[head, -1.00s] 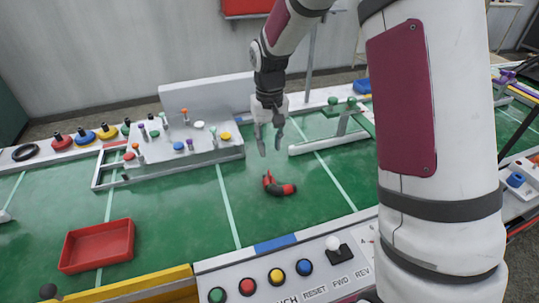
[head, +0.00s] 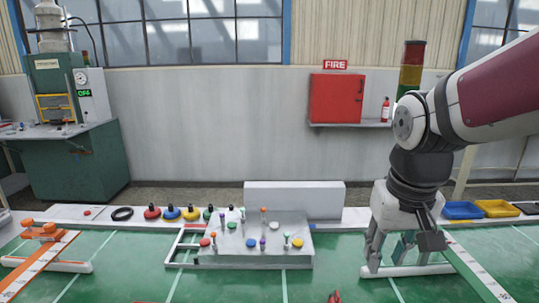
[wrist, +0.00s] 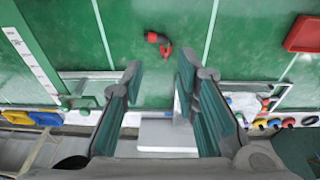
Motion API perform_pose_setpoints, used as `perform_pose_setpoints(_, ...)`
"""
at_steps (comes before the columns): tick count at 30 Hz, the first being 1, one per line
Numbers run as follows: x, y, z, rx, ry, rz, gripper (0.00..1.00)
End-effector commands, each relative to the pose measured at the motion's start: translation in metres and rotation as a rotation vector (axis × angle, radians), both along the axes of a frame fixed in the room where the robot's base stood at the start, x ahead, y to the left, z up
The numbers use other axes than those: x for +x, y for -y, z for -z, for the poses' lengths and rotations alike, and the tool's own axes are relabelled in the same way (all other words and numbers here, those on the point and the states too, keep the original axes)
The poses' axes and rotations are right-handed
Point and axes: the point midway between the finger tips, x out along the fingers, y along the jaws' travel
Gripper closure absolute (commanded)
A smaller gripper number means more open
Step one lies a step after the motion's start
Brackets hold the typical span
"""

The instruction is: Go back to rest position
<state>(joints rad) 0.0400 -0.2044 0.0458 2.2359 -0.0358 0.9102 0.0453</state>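My gripper (head: 402,252) hangs at the right of the head view, fingers pointing down above the green table. The wrist view shows its two fingers (wrist: 160,72) apart with nothing between them. A short, bent red and black hose piece (wrist: 158,43) lies on the green table beyond the fingertips in the wrist view, clear of them. In the head view only a red tip of it (head: 335,298) shows at the bottom edge.
A grey pegboard (head: 255,245) with coloured pegs and discs stands left of my gripper. A white stand lies behind the fingers. Blue and yellow trays (head: 463,210) sit at the back right. A red tray (wrist: 303,33) shows in the wrist view. Open green table lies around the hose.

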Motion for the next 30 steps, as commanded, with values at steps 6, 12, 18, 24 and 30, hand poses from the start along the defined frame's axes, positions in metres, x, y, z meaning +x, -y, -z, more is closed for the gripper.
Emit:
perform_pose_setpoints(6,-0.073,0.0,-0.029,0.005,0.081,-0.01,0.72)
perform_pose_setpoints(12,-0.125,-0.001,-0.035,0.017,0.136,-0.018,0.72)
perform_pose_setpoints(18,-0.15,-0.001,-0.033,0.023,0.162,-0.025,0.72)
perform_pose_setpoints(24,-0.153,-0.001,-0.032,0.023,0.165,-0.026,0.72)
perform_pose_setpoints(30,-0.152,-0.001,-0.032,0.024,0.165,-0.025,0.72)
